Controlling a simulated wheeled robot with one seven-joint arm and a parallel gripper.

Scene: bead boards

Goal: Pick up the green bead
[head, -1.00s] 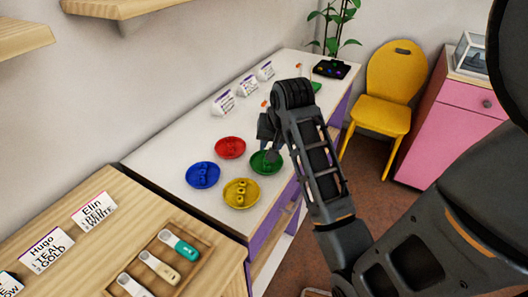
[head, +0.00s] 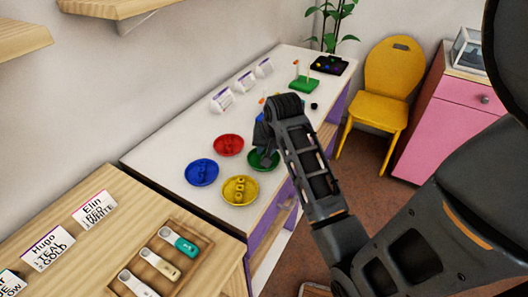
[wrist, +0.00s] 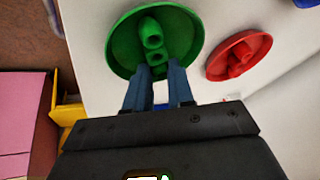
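Green beads (wrist: 150,32) lie in a round green dish (wrist: 122,45), seen from above in the wrist view. My gripper (wrist: 160,78) has its two blue-grey fingers apart over the near edge of the dish. One green bead (wrist: 158,58) lies just beyond and between the fingertips; I cannot tell whether they touch it. In the head view the green dish (head: 275,163) is partly hidden by my gripper (head: 262,152), which is low over it.
A red dish (head: 228,145), a blue dish (head: 201,172) and a yellow dish (head: 240,190) with beads stand close by on the white table (head: 165,155). Farther back are a green board (head: 305,84) with upright pegs, a black board (head: 329,65) and white cards (head: 222,99).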

